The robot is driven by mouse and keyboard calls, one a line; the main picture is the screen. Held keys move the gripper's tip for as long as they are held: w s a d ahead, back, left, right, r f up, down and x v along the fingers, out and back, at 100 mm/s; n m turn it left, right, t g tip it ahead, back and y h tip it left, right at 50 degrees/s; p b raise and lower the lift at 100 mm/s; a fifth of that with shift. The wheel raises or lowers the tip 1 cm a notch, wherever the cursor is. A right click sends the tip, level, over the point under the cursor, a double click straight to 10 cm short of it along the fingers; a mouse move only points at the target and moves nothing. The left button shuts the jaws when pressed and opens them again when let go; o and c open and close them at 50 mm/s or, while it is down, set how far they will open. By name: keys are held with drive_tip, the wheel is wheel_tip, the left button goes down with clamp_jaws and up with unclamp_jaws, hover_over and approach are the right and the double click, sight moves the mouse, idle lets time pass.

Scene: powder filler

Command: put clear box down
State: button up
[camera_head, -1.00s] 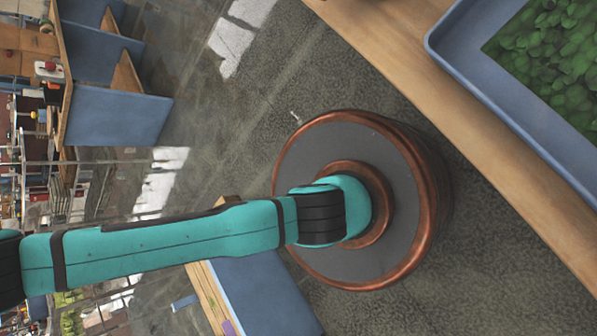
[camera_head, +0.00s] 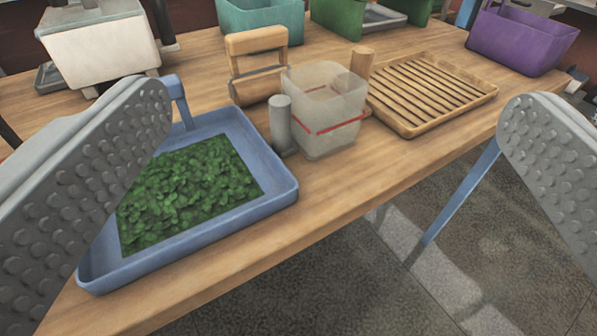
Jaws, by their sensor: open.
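The clear box (camera_head: 325,108), a translucent open-topped container with a red line around its lower part, stands upright on the wooden table (camera_head: 330,205) in the middle of the camera view. My gripper (camera_head: 335,125) is wide open. One studded grey finger shows at the left and the other at the right, with nothing between them in contact. The box lies farther off, between the two fingers in the picture. A grey cylinder (camera_head: 281,125) stands close to the box's left side.
A blue tray (camera_head: 262,166) of green leaves lies at left. A slatted wooden tray (camera_head: 428,92) is right of the box. Behind stand a wooden handled piece (camera_head: 257,62), a white machine (camera_head: 102,48), a teal bin (camera_head: 262,20) and a purple bin (camera_head: 522,40). Floor shows at lower right.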

drive_tip(key=w+r+n+g, duration=0.2)
drive_tip(key=w+n+g, duration=0.2)
drive_tip(key=w+n, duration=0.3)
drive_tip(key=n+g, duration=1.3)
drive_tip(key=n, duration=0.5)
hover_over(325, 77)
wheel_tip(325, 77, down, 12)
drive_tip(key=shift+f, duration=0.1)
drive_tip(key=shift+s+f, duration=0.15)
drive_tip(key=shift+f, duration=2.5)
drive_tip(key=c, duration=1)
wheel_tip(325, 77, up, 10)
drive_tip(key=shift+r, duration=0.1)
